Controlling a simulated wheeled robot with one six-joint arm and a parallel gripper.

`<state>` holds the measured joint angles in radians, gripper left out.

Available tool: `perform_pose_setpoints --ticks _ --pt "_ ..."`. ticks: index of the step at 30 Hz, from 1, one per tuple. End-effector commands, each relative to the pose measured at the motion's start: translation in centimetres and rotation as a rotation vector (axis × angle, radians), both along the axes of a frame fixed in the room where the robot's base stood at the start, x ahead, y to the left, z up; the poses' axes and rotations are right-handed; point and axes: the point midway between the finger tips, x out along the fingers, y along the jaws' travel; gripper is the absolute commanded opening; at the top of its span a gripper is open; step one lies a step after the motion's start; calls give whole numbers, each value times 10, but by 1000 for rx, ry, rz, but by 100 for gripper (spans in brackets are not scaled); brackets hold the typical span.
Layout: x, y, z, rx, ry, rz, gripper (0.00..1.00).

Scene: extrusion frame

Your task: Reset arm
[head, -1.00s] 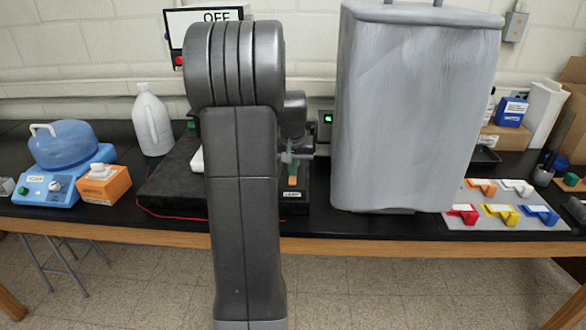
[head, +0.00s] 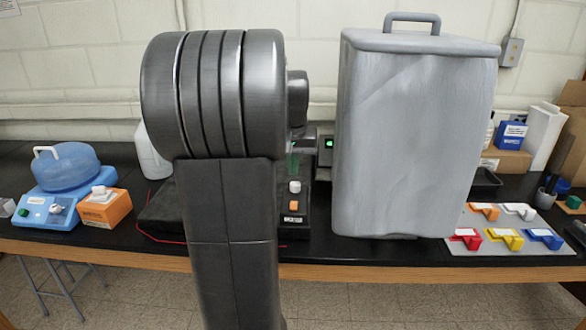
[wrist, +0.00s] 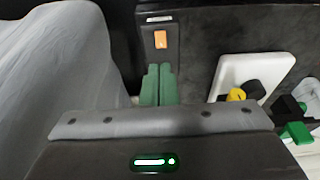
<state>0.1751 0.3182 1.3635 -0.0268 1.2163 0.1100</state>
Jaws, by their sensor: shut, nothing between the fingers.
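My gripper (wrist: 159,84) shows in the wrist view with its two green fingers together and nothing between them. Its fingertips point toward a black panel with an orange switch (wrist: 160,39) and a white label, and look apart from the switch. In the head view my grey arm covers much of the middle. A green part of the gripper (head: 292,163) shows just right of the arm, above the orange switch (head: 293,205) on the bench.
A tall grey covered box (head: 415,140) stands close right of my arm. A blue jug (head: 68,165) and an orange box (head: 104,207) are at left. Coloured parts lie on a grey board (head: 480,247) at right. The wrist view shows a white plate (wrist: 240,72) with knobs.

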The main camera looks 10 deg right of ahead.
Motion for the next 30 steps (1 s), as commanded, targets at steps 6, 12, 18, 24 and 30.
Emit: perform_pose_setpoints --ticks 6,12,18,24,30 --pt "0 0 -1 0 1 0 0" --pt "6 -2 -12 1 2 0 0" --pt "19 -6 -37 0 4 0 0" --pt "35 -10 -71 0 4 -1 0" --pt "44 -13 -92 0 0 -1 0"
